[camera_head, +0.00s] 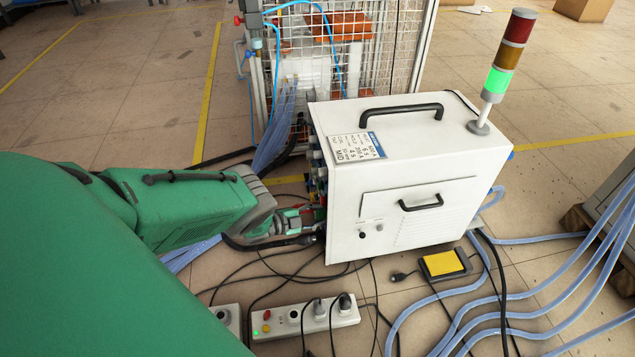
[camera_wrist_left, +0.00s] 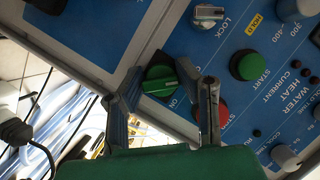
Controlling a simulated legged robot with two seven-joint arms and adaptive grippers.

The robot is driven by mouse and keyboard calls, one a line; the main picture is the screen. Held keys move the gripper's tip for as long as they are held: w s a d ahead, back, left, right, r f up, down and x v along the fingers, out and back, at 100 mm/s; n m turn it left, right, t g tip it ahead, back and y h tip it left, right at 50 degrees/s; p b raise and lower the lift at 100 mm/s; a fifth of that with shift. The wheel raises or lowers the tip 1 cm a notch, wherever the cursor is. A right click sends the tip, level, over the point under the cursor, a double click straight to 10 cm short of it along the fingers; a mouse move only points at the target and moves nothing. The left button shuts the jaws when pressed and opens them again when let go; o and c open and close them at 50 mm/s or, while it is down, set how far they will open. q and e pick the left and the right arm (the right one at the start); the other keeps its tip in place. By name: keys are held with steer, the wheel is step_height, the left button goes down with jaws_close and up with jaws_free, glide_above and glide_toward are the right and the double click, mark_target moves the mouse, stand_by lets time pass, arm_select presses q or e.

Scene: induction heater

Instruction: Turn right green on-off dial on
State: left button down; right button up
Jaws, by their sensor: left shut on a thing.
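The white induction heater (camera_head: 400,185) stands on the floor in the head view, and its blue control panel (camera_wrist_left: 235,65) fills much of the left wrist view. The green on-off dial (camera_wrist_left: 160,80) sits on a black base near the panel's edge, by an ON label. Its bright green ridge lies slightly slanted across the wrist picture. My left gripper (camera_head: 295,222) reaches the heater's left side. In the wrist view its fingers (camera_wrist_left: 168,98) stand on either side of the dial, shut on it; exact finger contact is hard to see. My right gripper is not in view.
A green start button (camera_wrist_left: 248,66), a red button (camera_wrist_left: 212,112) and a lock knob (camera_wrist_left: 207,15) are close to the fingers. Cables and a power strip (camera_head: 305,318) lie on the floor below. A signal tower (camera_head: 497,80) on the heater shows green.

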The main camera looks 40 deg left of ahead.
arm_select(q)
steer(key=shift+d, duration=0.15)
steer(key=m+t, duration=0.1)
steer(key=m, duration=0.2)
steer(key=shift+s+f+m+t+y, duration=0.1)
steer(key=shift+f+m+t+y, duration=0.05)
steer(key=shift+m+t+y, duration=0.2)
steer(key=shift+d+m+t, duration=0.15)
steer(key=shift+m+t, duration=0.1)
steer(key=shift+m, duration=0.3)
steer(key=shift+f+m, duration=0.1)
steer(key=shift+m, duration=0.2)
steer(key=c, duration=1.2)
jaws_free()
steer(key=v, duration=1.2)
steer(key=shift+f, duration=0.15)
